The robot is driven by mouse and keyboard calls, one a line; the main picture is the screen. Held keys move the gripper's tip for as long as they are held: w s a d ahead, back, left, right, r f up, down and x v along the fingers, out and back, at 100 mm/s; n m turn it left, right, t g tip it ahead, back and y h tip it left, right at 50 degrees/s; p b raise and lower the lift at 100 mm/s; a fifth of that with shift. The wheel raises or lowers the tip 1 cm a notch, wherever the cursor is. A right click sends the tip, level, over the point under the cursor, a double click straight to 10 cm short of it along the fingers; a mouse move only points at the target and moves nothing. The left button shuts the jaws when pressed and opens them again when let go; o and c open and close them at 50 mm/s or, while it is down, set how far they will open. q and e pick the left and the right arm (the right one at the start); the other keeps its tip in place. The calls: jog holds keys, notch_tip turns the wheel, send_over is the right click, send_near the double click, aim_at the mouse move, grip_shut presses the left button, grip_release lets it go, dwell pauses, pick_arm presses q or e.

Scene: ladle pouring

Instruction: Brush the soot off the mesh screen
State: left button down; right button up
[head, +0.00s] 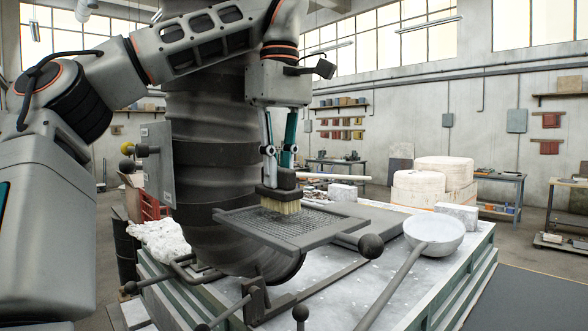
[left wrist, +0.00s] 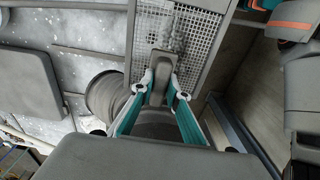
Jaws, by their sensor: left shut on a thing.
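The mesh screen (head: 262,228) is a dark wire grid in a grey frame, lying over the workbench; it also shows in the left wrist view (left wrist: 200,45). My left gripper (head: 279,165) is shut on the brush (head: 277,191) and holds it upright, pale bristles down, over the back middle of the mesh. The bristle tips appear to touch the mesh. In the left wrist view the brush (left wrist: 160,72) sits between the fingers. A lumpy dark grey patch (left wrist: 175,32) lies on the mesh beside it, probably soot. My right gripper is out of view.
A ladle (head: 435,232) with a pale bowl and long handle lies right of the screen. A grey slab (head: 372,222) and pale blocks (head: 457,214) are on the bench (head: 425,282). White crumpled material (head: 160,238) is at the left.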

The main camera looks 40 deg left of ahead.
pick_arm(q)
jog(key=shift+s+d, duration=0.15)
jog(key=shift+s, duration=0.1)
jog(key=shift+s+d+f, duration=0.2)
jog(key=shift+d, duration=0.25)
jog(key=shift+w+d+f, duration=0.1)
jog(key=shift+w+d, duration=0.05)
jog(key=shift+d, duration=0.5)
jog(key=shift+s+d+f, duration=0.15)
jog(key=shift+d, duration=1.05)
jog(key=shift+s+d+f, duration=0.1)
jog(key=shift+s+d, duration=0.05)
jog(key=shift+d, duration=1.05)
jog(key=shift+s+d+r, duration=0.15)
jog(key=shift+d, duration=1.5)
jog(key=shift+s+a+r, duration=0.15)
jog(key=shift+s+a, duration=0.05)
jog(key=shift+s, duration=0.6)
jog(key=shift+w+a+f, duration=0.1)
jog(key=shift+w+a, duration=0.05)
jog(key=shift+a, duration=1.5)
jog(key=shift+w+a+f, duration=0.1)
jog(key=shift+w+a, duration=0.05)
jog(key=shift+a, duration=1.5)
jog(key=shift+w+a+r, duration=0.1)
jog(key=shift+w+a, duration=0.05)
jog(key=shift+a, duration=1.7)
